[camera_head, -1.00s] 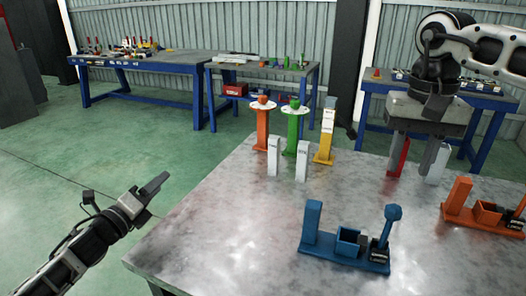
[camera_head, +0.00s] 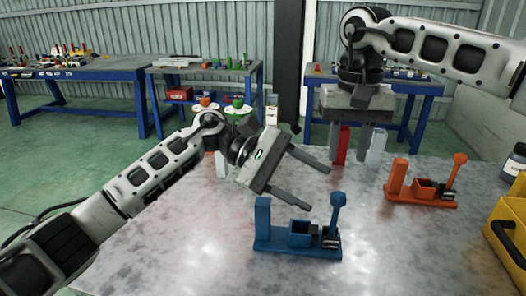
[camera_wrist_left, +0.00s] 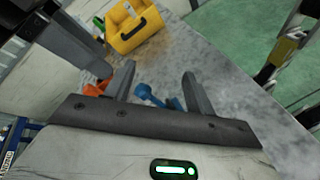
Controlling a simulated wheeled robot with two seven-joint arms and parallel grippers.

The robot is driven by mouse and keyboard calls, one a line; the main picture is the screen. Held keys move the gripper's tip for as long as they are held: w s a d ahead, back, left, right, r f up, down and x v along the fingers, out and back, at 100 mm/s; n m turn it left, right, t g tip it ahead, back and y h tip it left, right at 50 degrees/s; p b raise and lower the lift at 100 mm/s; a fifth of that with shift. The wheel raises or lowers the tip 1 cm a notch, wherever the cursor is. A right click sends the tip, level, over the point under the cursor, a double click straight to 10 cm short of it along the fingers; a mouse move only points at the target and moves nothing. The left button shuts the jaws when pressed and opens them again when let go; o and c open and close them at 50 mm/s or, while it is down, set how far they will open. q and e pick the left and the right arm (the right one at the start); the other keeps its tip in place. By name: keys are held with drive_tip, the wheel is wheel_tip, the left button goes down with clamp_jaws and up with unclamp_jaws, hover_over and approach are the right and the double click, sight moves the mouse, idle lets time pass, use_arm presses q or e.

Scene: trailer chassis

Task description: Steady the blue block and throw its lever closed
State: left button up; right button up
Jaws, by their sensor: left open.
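The blue block (camera_head: 297,244) stands on the grey table, with a post at its left end, a box in the middle and a lever (camera_head: 336,215) at its right end. The lever stands nearly upright with a round knob on top. My left gripper (camera_head: 316,189) is open and empty, above and behind the block, apart from it. In the left wrist view the blue lever (camera_wrist_left: 150,95) shows between the open fingers; the rest of the block is mostly hidden by the gripper. My right gripper (camera_head: 350,138) has its fingers apart and hangs at the table's far side.
An orange block (camera_head: 420,192) of like shape stands to the right. A yellow case (camera_head: 510,225) is at the right edge. Red (camera_head: 341,158) and white (camera_head: 375,150) uprights stand near my right gripper. My left arm covers much of the coloured stands behind.

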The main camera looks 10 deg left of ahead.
use_arm(q)
drive_tip(key=w+f+m+y, duration=0.1)
drive_tip(key=m+y, duration=0.3)
drive_tip(key=y, duration=0.2)
wheel_tip(320, 180, up, 3)
drive_tip(key=m+t+y, duration=0.3)
drive_tip(key=y, duration=0.5)
hover_over(263, 216)
drive_tip(key=w, duration=0.2)
drive_tip(key=f, duration=1.5)
drive_tip(key=shift+s+a+f, duration=0.1)
drive_tip(key=shift+s+f, duration=0.1)
drive_tip(key=shift+f, duration=0.1)
clamp_jaws()
use_arm(e)
drive_tip(key=shift+s+a+f, duration=0.1)
drive_tip(key=shift+s+a, duration=0.05)
drive_tip(key=shift+s, duration=0.05)
clamp_jaws()
drive_tip(key=s+a+f+n+t+h, duration=0.1)
drive_tip(key=s+a+n+t+h, duration=0.2)
drive_tip(key=s+a+t, duration=0.2)
drive_tip(key=shift+s+a+f+t, duration=0.2)
drive_tip(key=shift+s+t, duration=0.6)
drive_tip(key=shift+s, duration=0.65)
